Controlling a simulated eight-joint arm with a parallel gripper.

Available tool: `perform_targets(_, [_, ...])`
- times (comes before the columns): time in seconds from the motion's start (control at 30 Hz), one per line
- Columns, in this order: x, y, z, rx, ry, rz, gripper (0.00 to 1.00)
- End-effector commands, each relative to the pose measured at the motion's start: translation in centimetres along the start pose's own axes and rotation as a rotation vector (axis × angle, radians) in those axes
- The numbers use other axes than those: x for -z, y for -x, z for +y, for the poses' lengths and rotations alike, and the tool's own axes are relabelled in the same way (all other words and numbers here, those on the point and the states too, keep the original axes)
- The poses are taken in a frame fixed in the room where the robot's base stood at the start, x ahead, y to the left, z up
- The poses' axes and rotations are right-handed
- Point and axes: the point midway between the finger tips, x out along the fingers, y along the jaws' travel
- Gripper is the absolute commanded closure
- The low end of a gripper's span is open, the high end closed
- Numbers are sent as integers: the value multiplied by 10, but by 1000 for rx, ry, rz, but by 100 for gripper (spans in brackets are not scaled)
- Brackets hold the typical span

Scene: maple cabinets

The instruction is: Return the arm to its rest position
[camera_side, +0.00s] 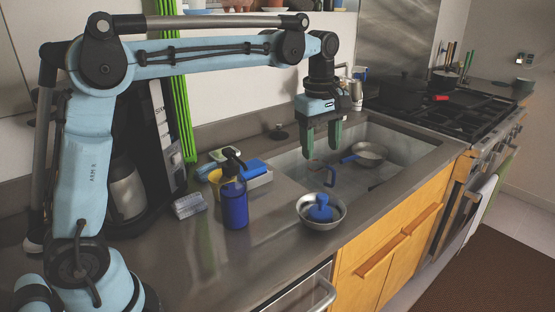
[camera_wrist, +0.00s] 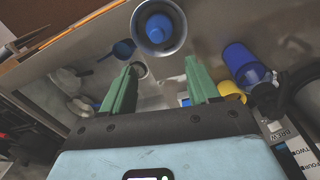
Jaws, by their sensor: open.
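My gripper (camera_side: 321,146) is at the end of my outstretched light-blue arm, pointing down above the near-left part of the sink. Its two green fingers are apart with nothing between them. In the wrist view my gripper (camera_wrist: 158,75) also shows open and empty. Below it and to the front, a metal bowl (camera_side: 306,222) stands on the counter with a blue object (camera_side: 320,207) in it. The bowl shows at the top of the wrist view (camera_wrist: 137,38), apart from the fingers.
A blue pump bottle (camera_side: 235,203), a sponge-like block (camera_side: 188,205) and a yellow cup (camera_side: 214,180) stand on the counter (camera_side: 270,250) left of the bowl. A blue-handled pan (camera_side: 369,153) is in the sink. A black coffee maker (camera_side: 150,150) stands behind my arm. The stove (camera_side: 455,115) is at right.

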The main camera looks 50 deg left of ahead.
Motion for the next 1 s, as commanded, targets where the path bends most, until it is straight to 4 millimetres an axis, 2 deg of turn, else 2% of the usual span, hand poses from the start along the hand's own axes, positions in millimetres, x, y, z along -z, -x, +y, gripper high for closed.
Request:
perform_targets(0.2, [-6, 12, -40, -138, -322, 49, 40])
perform_targets(0.37, [-11, 11, -71, -229, -560, 115, 40])
perform_targets(0.7, [-21, -15, -136, -376, -1046, 330, 40])
perform_targets(1.0, [-26, -40, -165, -407, -1289, 469, 40])
